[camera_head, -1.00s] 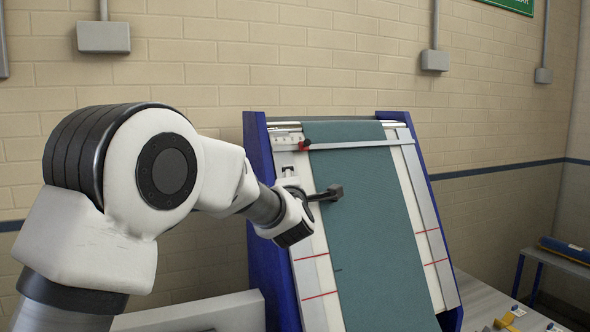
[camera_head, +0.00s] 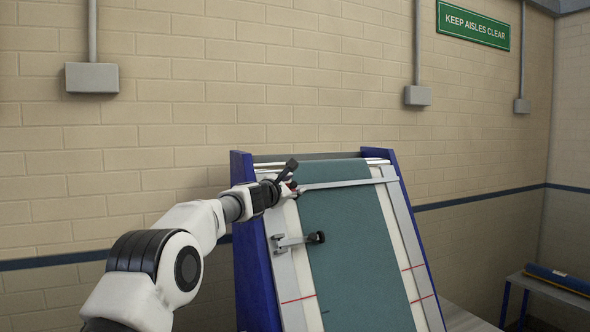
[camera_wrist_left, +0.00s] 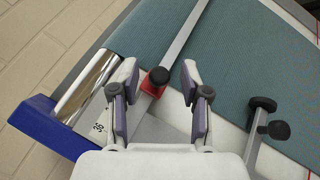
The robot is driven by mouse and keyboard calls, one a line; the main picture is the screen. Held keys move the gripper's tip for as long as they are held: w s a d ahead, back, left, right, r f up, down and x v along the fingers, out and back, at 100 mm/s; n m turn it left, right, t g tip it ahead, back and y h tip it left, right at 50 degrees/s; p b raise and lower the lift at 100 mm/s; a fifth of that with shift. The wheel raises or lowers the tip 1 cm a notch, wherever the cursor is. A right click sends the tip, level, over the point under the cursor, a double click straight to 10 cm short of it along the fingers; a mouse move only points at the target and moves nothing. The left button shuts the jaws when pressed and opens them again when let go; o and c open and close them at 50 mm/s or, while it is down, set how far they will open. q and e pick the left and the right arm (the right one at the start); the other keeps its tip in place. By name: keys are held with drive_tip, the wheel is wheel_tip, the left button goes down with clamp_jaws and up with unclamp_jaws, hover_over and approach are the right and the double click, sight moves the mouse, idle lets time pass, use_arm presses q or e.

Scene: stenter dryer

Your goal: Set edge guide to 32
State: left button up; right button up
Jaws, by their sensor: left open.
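The edge guide is a pale metal bar (camera_head: 350,183) lying across the green cloth near the top of the sloped panel. At its left end is a red block (camera_wrist_left: 148,88) with a black knob (camera_wrist_left: 159,75). My left gripper (camera_head: 290,176) is at this end of the bar and partly hides the red block in the head view. In the left wrist view, its open fingers (camera_wrist_left: 159,72) are on either side of the knob, with gaps visible. My right gripper is not in view.
A lever with a black knob (camera_head: 316,237) stands on the panel below the bar; it also shows in the left wrist view (camera_wrist_left: 278,129). Blue side plates (camera_head: 255,250) flank the panel. A bench (camera_head: 550,285) with a blue roll stands at right.

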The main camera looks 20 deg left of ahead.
use_arm(q)
drive_tip(key=shift+w+a+r+p, duration=0.15)
drive_tip(key=shift+w+r+p, duration=0.05)
drive_tip(key=shift+w+p, duration=0.25)
drive_tip(key=shift+w+f, duration=0.25)
drive_tip(key=shift+f, duration=0.05)
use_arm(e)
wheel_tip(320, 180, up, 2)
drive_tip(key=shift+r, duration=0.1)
use_arm(q)
clamp_jaws()
drive_tip(key=b, duration=0.1)
drive_tip(key=s+a+b, duration=0.1)
drive_tip(key=shift+s+f+b, duration=0.25)
drive_tip(key=shift+f+b, duration=0.05)
drive_tip(key=shift+b, duration=0.1)
drive_tip(key=shift+s+a+r, duration=0.25)
drive_tip(key=shift+s+r, duration=0.05)
drive_tip(key=shift+s, duration=0.05)
unclamp_jaws()
drive_tip(key=shift+w+f, duration=0.1)
drive_tip(key=shift+w, duration=0.15)
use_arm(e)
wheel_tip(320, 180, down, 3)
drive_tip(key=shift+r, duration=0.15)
